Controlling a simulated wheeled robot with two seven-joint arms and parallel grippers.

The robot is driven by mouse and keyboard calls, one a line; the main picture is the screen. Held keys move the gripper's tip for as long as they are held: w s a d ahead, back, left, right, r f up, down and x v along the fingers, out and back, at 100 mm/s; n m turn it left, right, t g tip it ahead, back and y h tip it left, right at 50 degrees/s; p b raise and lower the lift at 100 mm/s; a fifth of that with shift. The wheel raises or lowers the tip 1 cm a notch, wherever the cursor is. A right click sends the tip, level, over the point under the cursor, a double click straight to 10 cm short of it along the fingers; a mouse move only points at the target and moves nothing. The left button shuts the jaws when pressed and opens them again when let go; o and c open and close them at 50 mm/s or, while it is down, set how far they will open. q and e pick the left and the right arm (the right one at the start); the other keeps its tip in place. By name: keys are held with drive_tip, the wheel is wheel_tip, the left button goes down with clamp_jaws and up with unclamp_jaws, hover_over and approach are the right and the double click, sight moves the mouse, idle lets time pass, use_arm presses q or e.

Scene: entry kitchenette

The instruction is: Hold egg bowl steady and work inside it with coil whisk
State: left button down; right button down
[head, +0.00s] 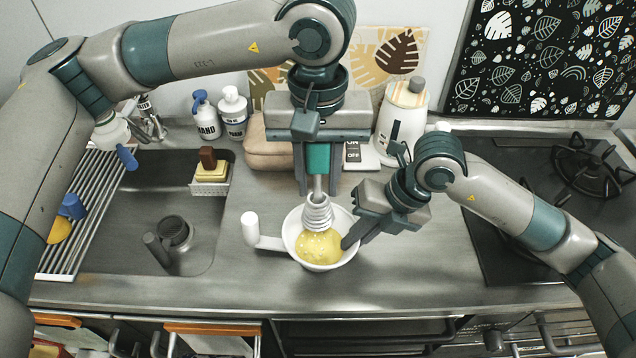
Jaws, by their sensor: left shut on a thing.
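The white egg bowl (292,229) stands on the steel counter with yellow beaten egg (320,247) in it and a white upright handle (250,228) on its left. My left gripper (318,172) points down above the bowl, shut on the teal handle of the coil whisk (318,212). The whisk is upright, its grey coil within the bowl's outline and its lower end at the egg; I cannot tell how deep. My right gripper (350,240) is at the bowl's right rim, its fingertip against or over the wall. Its jaw gap is not clear.
A sink (150,205) with a drying rack (75,220) lies left, a yellow sponge (212,172) at its edge. Soap bottles (205,115), a beige bag (268,145) and a white kettle (401,115) stand behind. A hob (590,165) is right. The counter in front is clear.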

use_arm(q)
drive_tip(key=shift+r, duration=1.1)
use_arm(e)
drive_tip(key=c, duration=1.9)
unclamp_jaws()
drive_tip(key=v, duration=1.2)
use_arm(q)
drive_tip(key=shift+s, duration=0.1)
use_arm(e)
drive_tip(key=shift+s, duration=0.15)
